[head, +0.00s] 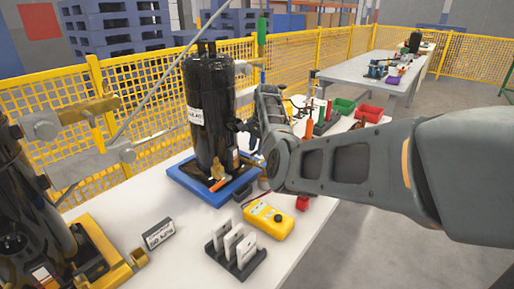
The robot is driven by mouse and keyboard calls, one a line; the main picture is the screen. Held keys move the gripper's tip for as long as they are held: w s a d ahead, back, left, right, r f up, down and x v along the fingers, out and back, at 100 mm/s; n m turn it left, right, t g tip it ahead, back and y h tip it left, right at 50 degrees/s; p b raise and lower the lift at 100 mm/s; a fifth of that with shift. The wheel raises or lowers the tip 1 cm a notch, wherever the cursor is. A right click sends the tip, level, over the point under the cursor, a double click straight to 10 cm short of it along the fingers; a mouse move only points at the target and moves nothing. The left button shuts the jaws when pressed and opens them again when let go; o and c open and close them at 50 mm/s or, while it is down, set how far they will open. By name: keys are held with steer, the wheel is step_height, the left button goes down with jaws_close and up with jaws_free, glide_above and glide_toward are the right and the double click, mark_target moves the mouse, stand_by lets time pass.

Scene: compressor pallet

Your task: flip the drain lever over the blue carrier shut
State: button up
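The blue carrier (190,186) lies on the white table at the middle left. A tall black compressor (209,135) with a white label stands upright on it. Low on the compressor's front is a brass valve (216,171). An orange-red drain lever (220,184) shows just below the valve, slanting over the carrier; its exact angle is hard to tell at this size. The end of my arm with my gripper (262,118) is just right of the compressor, above and to the right of the lever. The fingers cannot be made out clearly, and I see nothing held.
A yellow carrier (101,250) with another black compressor stands at the left. A yellow meter (268,219), a rack of white cards (236,255) and a small sign (158,235) are on the table in front. Red and green bins (344,106) lie behind my arm.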

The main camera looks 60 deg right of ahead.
steer(key=shift+o, duration=0.7)
step_height(320, 180, up, 8)
steer(key=s, duration=0.1)
steer(key=shift+s+a+f, duration=0.15)
steer(key=shift+s+f, duration=0.05)
steer(key=shift+s, duration=0.05)
